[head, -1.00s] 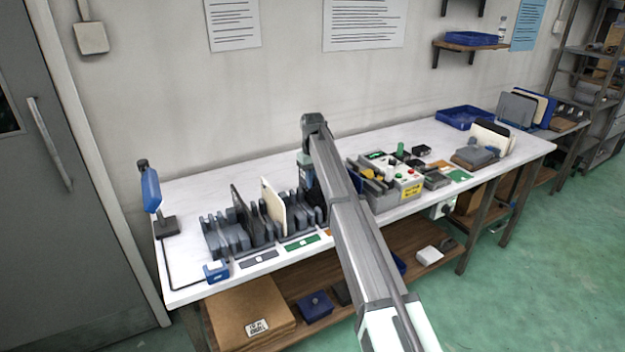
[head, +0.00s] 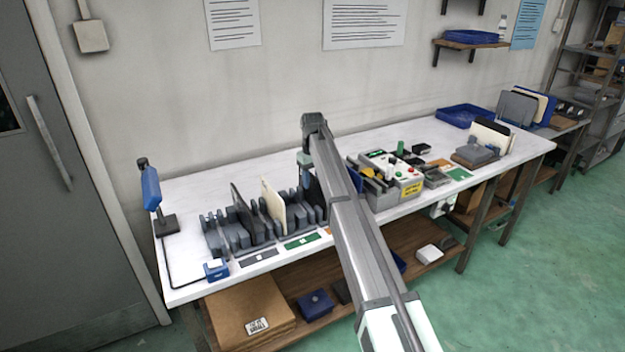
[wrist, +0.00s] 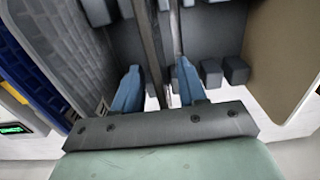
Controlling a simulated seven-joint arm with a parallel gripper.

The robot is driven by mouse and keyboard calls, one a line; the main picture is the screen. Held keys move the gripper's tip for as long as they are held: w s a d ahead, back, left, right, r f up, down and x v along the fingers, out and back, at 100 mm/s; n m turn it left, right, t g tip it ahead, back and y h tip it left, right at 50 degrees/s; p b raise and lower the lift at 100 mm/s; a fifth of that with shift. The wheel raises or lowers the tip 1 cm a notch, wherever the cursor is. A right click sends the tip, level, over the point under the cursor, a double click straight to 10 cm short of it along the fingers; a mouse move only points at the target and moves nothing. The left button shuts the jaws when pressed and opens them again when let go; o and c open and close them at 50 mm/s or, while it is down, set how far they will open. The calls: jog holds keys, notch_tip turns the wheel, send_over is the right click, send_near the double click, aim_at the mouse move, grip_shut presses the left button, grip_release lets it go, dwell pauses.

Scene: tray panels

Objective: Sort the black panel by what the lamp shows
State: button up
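In the head view my gripper (head: 306,182) points down over the right end of the grey slotted rack (head: 228,240). The black panel (head: 317,194) stands upright there, just beside my gripper and partly hidden by my arm. In the wrist view the two blue fingers of my gripper (wrist: 158,80) are apart. Thin dark upright edges show between them with gaps; I cannot tell whether they are the panel or rack dividers. A cream panel (head: 273,210) and a dark grey panel (head: 240,210) stand farther left in the rack.
Coloured labels, one green (head: 301,242), lie before the rack. A blue device on a stand (head: 151,190) is at the left end. A blue tray (head: 465,117) and more panels (head: 492,133) are at the right. The back strip of the table is mostly clear.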

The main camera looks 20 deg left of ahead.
notch_tip(320, 180, up, 14)
dwell(0.8)
jog(key=shift+f, duration=0.15)
jog(key=s+d+f+m+h, duration=0.1)
jog(key=s+d+f, duration=0.2)
jog(key=d+f, duration=1.1)
jog(key=s+d+f+m+g, duration=0.1)
jog(key=s+d+f, duration=0.55)
jog(key=f, duration=0.35)
jog(key=s+d+f+m+g, duration=0.1)
jog(key=s+d+f, duration=0.4)
jog(key=d+f, duration=0.3)
jog(key=s+d+f+m+g, duration=0.1)
jog(key=s+d+f, duration=0.45)
jog(key=f, duration=0.55)
jog(key=s+d+f+m+g, duration=0.1)
jog(key=s+d+f, duration=0.2)
jog(key=s+f, duration=0.4)
jog(key=s+d+f+m+g, duration=0.1)
jog(key=s+d+f, duration=0.3)
jog(key=s, duration=1.8)
jog(key=s+d+f+m+g+y, duration=0.1)
jog(key=s+d+f+m, duration=0.2)
jog(key=s+f, duration=0.7)
jog(key=s, duration=0.5)
jog(key=shift+s+d+g, duration=0.15)
jog(key=shift+s+g, duration=0.1)
jog(key=shift+g, duration=0.15)
